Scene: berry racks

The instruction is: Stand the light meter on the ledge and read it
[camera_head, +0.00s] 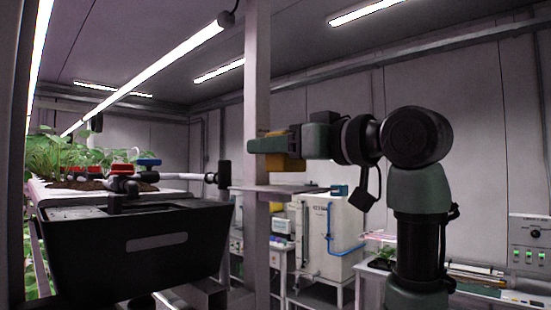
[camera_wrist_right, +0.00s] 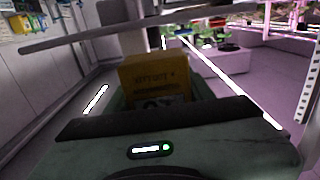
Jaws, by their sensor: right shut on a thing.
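The light meter (camera_head: 287,164) is a yellow-orange box, in the head view near the upright post (camera_head: 257,90). My right gripper (camera_head: 294,140) comes in from the right and is shut on it, holding it above the ledge (camera_head: 275,190). The ledge is a thin grey shelf at the post; a narrow gap shows between it and the meter. In the right wrist view the yellow meter (camera_wrist_right: 155,72) stands beyond the gripper's green body, with dark lettering that I cannot read and its lower part partly hidden. My left gripper is out of view.
A black bin (camera_head: 140,250) stands at the lower left, beside a plant rack with a white tray (camera_head: 60,195) and red and blue valves (camera_head: 148,162). A white tank (camera_head: 328,225) and benches stand behind. A switch panel (camera_head: 530,240) is at the right.

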